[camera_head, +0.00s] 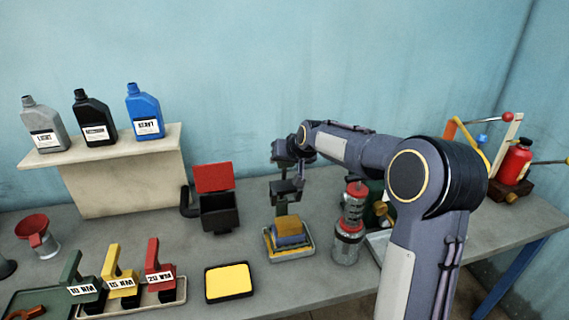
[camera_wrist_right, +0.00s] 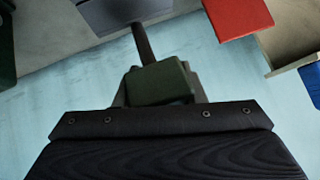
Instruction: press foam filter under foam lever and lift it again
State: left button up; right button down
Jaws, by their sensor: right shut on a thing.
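My right gripper (camera_head: 287,190) is above a small metal tray (camera_head: 305,254) near the middle of the table. In the right wrist view it is shut on a dark green block, the handle of the foam lever (camera_wrist_right: 160,82). A dark rod (camera_wrist_right: 143,42) runs from that handle to a grey part (camera_wrist_right: 115,12). A blue and yellow foam block, seemingly the foam filter (camera_head: 289,232), lies in the tray below my gripper. An olive upright part (camera_head: 287,208) stands behind it. I cannot tell whether anything presses on the foam. My left gripper is out of view.
A black box with a red lid (camera_head: 213,177) stands left of my gripper, and a grey-red canister (camera_head: 348,225) stands right of the tray. Bottles stand on a shelf (camera_head: 110,148).

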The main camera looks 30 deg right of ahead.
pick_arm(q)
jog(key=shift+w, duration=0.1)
pick_arm(e)
jog(key=shift+w+f, duration=0.15)
jog(key=c, duration=1.3)
grip_release()
jog(key=o, duration=0.4)
jog(key=shift+w+f, duration=0.1)
jog(key=shift+w, duration=0.15)
jog(key=shift+c, duration=0.2)
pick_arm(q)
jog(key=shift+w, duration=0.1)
pick_arm(e)
jog(key=shift+s, duration=0.15)
jog(key=shift+s+r, duration=0.2)
jog(key=shift+r, duration=0.15)
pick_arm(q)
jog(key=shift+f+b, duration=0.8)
pick_arm(e)
jog(key=v, duration=0.7)
jog(key=shift+s, duration=0.1)
